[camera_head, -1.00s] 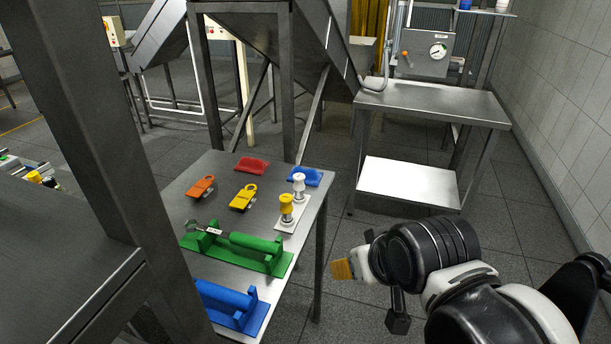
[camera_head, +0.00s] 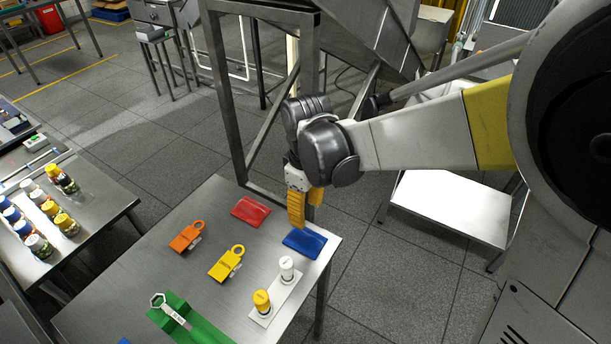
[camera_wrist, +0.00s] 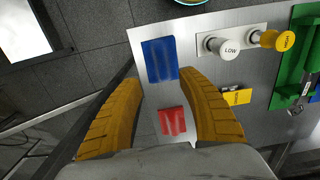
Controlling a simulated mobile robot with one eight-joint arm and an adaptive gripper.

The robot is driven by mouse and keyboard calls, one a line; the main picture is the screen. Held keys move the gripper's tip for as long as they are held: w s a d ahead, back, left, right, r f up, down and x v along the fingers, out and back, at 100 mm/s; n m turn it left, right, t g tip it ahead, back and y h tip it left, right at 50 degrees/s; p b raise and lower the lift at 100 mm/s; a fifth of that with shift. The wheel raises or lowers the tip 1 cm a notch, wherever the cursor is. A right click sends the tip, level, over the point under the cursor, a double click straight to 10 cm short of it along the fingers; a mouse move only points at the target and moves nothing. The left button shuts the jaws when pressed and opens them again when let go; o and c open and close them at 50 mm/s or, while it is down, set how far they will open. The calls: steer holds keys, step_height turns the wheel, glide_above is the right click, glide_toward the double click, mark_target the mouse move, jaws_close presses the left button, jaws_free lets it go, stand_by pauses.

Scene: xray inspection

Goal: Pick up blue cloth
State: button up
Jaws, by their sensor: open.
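The blue cloth (camera_head: 304,242) lies flat near the far right corner of the steel table (camera_head: 150,265). In the wrist view the blue cloth (camera_wrist: 160,59) shows ahead of and between the spread fingers. My gripper (camera_head: 298,222) is above the table's far edge, just left of the blue cloth in the head view, fingers pointing down. It is open and empty in the wrist view (camera_wrist: 163,92). It appears above the cloth level, apart from it.
A red cloth (camera_head: 251,209) lies left of the blue one. Orange (camera_head: 187,237) and yellow (camera_head: 227,263) padlock-like tags, white (camera_head: 287,268) and yellow (camera_head: 262,301) knobs on a plate, and a green holder with a wrench (camera_head: 172,312) lie nearby. A steel frame post (camera_head: 228,110) stands behind.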

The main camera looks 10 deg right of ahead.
steer(key=b, duration=0.2)
glide_above(305, 233)
steer(key=f, duration=0.4)
steer(key=shift+s+f, duration=0.25)
steer(key=f+b, duration=0.1)
steer(key=f, duration=0.1)
steer(key=f+b, duration=0.1)
steer(key=f, duration=0.2)
steer(key=shift+w+f, duration=0.2)
steer(key=shift+f, duration=0.15)
steer(key=shift+r, duration=0.1)
steer(key=shift+c, duration=0.4)
jaws_close()
